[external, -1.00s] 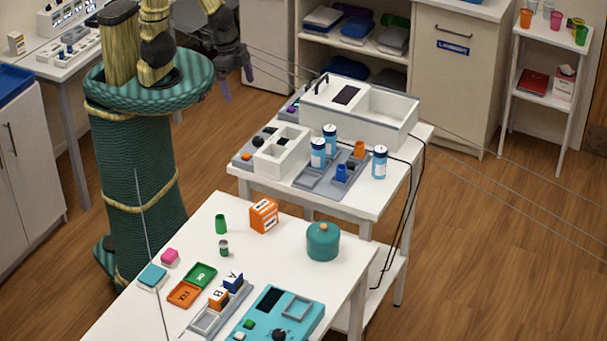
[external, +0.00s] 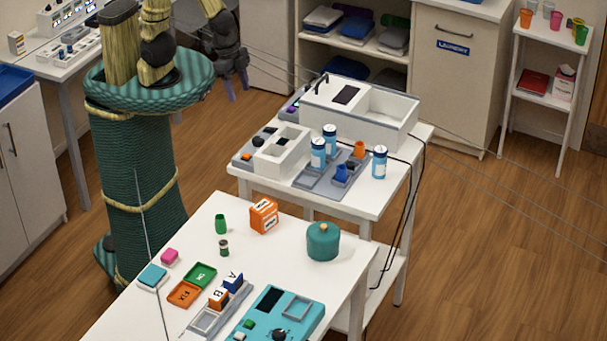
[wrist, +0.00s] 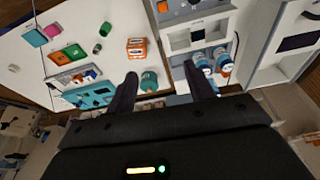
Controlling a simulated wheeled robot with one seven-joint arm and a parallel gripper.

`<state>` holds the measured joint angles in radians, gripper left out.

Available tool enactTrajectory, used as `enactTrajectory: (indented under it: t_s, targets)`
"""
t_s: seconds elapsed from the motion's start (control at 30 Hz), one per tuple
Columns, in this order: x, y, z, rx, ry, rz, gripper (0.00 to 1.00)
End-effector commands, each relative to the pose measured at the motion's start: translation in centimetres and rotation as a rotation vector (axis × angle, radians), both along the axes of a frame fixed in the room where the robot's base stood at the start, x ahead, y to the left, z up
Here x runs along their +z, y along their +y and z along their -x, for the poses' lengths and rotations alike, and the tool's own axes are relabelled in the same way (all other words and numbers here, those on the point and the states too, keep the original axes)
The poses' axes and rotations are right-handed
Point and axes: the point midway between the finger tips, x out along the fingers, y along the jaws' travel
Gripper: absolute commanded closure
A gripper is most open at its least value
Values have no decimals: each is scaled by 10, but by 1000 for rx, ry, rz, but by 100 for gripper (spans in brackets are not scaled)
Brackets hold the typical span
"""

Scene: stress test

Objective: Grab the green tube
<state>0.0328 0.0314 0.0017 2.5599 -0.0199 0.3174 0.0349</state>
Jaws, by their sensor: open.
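The green tube (external: 220,224) stands upright near the far left part of the front white table (external: 205,225). In the wrist view the green tube (wrist: 105,29) is at the upper left, left of the fingers. My gripper (external: 228,90) is high above the floor, behind the table and well away from the tube. A small dark jar with a pale lid (external: 224,248) stands just in front of the tube.
An orange box (external: 263,215) is right of the tube, and a teal pot (external: 322,242) is farther right. Pink (external: 169,257) and teal blocks, green and orange trays and a teal panel (external: 270,318) lie nearer. A second table holds a white sink unit (external: 390,125) and blue-labelled bottles.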

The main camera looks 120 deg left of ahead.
Motion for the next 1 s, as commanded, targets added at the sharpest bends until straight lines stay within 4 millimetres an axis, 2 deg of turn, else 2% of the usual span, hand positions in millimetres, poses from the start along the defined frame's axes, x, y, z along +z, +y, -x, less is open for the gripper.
enactTrajectory:
  t_s: [0.17,0.3,0.47,0.6,0.8,1.0]
  targets:
    - [-33,-44,-10,-188,7,-2,47]
    - [-67,-84,-13,-374,4,-26,47]
    - [-107,-124,-6,-580,-7,-82,47]
    - [-142,-151,8,-762,-17,-157,47]
    - [-190,-175,35,-1032,-38,-307,47]
    - [-231,-182,63,-1319,-66,-509,47]
